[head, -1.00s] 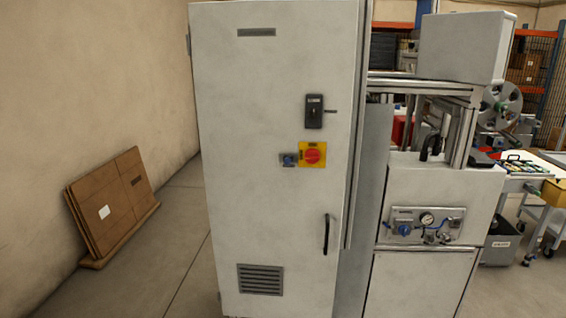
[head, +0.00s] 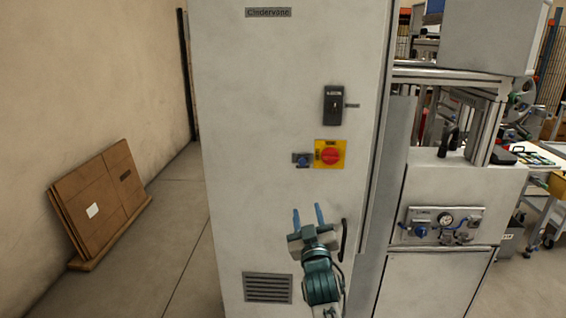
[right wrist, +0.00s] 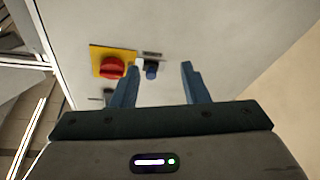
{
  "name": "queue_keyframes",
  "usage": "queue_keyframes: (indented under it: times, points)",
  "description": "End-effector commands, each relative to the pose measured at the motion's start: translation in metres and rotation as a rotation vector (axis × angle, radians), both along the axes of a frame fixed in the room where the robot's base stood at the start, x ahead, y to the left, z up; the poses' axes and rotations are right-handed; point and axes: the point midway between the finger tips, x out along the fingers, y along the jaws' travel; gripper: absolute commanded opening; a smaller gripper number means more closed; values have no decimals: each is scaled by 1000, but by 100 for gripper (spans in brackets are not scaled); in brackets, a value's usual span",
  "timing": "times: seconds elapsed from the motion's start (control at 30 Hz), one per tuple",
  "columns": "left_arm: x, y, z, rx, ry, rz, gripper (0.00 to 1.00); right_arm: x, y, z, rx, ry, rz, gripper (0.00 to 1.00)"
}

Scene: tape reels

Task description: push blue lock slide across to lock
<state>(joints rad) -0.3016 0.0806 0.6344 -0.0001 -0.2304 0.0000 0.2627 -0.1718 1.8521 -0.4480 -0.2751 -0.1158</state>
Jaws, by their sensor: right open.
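The blue lock slide (head: 303,160) is a small blue piece on a grey mount on the cabinet door, just left of the red rotary switch (head: 331,156) on its yellow plate. My right gripper (head: 308,212) is open and empty, below the slide in the head view, with its two blue fingers pointing up. In the right wrist view the slide (right wrist: 151,70) shows between the open fingers (right wrist: 158,82), beyond their tips. The red switch (right wrist: 112,67) lies left of it there, partly behind the left finger. My left gripper is not in view.
The grey cabinet (head: 265,95) fills the middle of the head view. A black breaker box (head: 334,105) sits above the switch, and a black door handle (head: 344,240) is right of my gripper. A machine with a gauge panel (head: 440,225) stands at right.

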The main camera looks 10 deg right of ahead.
Motion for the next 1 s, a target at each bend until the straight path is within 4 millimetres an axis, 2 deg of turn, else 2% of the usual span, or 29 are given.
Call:
queue_keyframes:
  times: [0.03,0.1,0.2,0.37,0.7,0.83,1.0]
  points:
    - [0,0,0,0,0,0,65,-6,-1,25,-2,-45,-10,41]
    - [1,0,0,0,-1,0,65,-11,-3,46,-8,-82,-20,41]
    - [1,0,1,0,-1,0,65,-11,-4,58,-12,-102,-27,41]
    - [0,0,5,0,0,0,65,8,-7,68,-14,-103,-27,41]
    - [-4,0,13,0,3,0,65,66,-16,89,-13,-101,-26,41]
    - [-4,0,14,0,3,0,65,79,-18,93,-11,-101,-25,41]
    - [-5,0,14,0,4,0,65,86,-19,95,-12,-99,-25,41]
